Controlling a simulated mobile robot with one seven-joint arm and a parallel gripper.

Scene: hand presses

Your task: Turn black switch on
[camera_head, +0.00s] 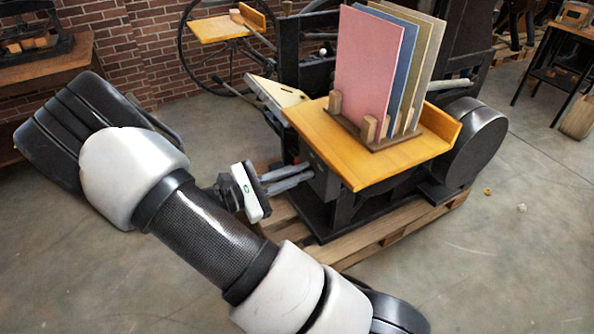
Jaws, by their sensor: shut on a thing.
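My gripper (308,176) reaches in from the left, with its two grey fingers nearly parallel. The fingertips are at the dark box (322,184) on the press's near side, under the wooden table. They are shut on a small dark part there, which I take to be the black switch. The switch is mostly hidden by the fingers and blends into the dark box, so I cannot tell its position. The press (345,212) is a dark machine with a wooden table (352,178) on top.
Pink, blue and tan boards (375,65) stand in a rack on the wooden table. A pallet (375,235) lies under the press. A round dark housing (470,140) is at its right. A spoked wheel (190,70) stands behind. The floor at right is mostly clear.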

